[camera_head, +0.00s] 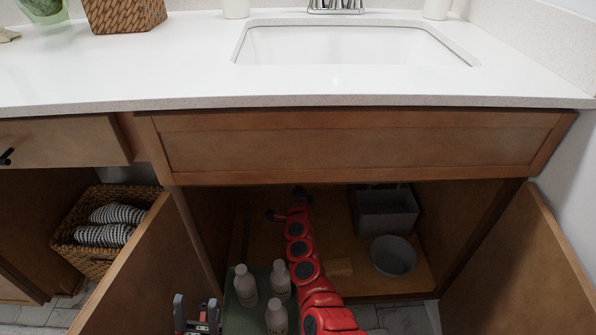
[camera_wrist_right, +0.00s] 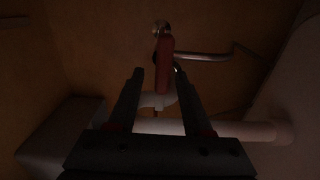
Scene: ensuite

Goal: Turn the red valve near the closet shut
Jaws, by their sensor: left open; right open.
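The red valve (camera_wrist_right: 165,62) shows in the dark right wrist view as a red handle near a metal fitting on the back wall under the sink. My right gripper (camera_wrist_right: 159,78) is open, with one finger on each side of the red handle in the picture. I cannot tell whether they touch it. In the head view my red right arm reaches deep into the open sink cabinet (camera_head: 345,272), and the valve cannot be made out there. My left gripper (camera_head: 197,312) is open and empty, low in front of the cabinet.
Several white bottles (camera_head: 245,287) stand on a green tray (camera_head: 236,318) left of my right arm. A grey bin (camera_head: 388,216) and a round grey bowl (camera_head: 394,256) sit at the cabinet's right. Open doors (camera_head: 528,275) flank it. A pale pipe (camera_wrist_right: 235,130) crosses behind the right gripper.

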